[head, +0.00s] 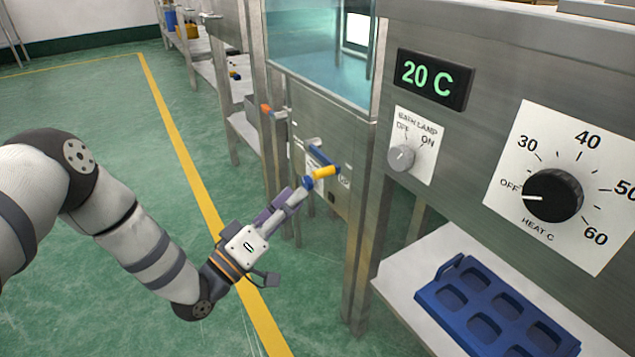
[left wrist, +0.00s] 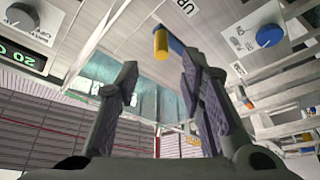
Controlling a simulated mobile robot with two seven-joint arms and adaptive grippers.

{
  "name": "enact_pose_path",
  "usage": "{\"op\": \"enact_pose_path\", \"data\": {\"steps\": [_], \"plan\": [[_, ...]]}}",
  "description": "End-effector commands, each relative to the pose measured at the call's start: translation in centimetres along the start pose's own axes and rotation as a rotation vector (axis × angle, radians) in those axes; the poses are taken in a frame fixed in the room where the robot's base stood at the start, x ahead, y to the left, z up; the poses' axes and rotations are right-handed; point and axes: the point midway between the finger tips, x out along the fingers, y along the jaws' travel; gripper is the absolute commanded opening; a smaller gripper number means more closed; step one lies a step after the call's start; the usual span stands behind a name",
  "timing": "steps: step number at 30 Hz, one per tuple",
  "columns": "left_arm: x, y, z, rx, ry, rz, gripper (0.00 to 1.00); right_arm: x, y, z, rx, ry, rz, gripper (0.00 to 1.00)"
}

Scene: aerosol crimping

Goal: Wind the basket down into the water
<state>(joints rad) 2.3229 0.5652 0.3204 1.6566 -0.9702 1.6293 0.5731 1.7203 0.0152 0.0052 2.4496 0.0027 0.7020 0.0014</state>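The crank has a blue arm (head: 321,155) and a yellow handle (head: 327,172), on the steel front below the glass tank. In the left wrist view the yellow handle (left wrist: 161,44) hangs from the blue arm near an "UP" label. My left gripper (head: 300,190) reaches up to the handle from the lower left. In the left wrist view its fingers (left wrist: 158,72) are spread apart, with the handle just past the tips, in line with the gap. I see no grip on it. The tank (head: 320,60) holds teal water; I cannot make out the basket. My right gripper is out of view.
A panel at right carries a "20 C" display (head: 434,78), a bath lamp knob (head: 401,157) and a black heat knob (head: 552,196) near OFF. A blue tray (head: 492,310) lies on the shelf below. Steel posts stand beside the crank. The green floor at left is clear.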

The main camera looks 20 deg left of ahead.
Motion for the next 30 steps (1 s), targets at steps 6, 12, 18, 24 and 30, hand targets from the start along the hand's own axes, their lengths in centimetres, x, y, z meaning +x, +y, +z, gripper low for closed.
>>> {"op": "enact_pose_path", "data": {"steps": [6,12,18,24,30], "plan": [[5.4,-0.3,0.4,0.001,-0.005,-0.002,0.35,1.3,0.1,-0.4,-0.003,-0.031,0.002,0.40],[8.2,-0.2,0.3,0.001,-0.004,-0.004,0.35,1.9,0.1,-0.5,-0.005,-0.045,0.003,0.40],[8.7,-0.1,0.2,0.001,-0.005,-0.005,0.35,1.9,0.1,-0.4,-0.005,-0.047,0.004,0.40],[8.6,-0.1,0.2,0.001,-0.005,-0.006,0.13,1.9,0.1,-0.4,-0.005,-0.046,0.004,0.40],[8.6,-0.1,0.2,0.001,-0.005,-0.005,0.00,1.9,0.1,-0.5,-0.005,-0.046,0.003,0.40]]}}
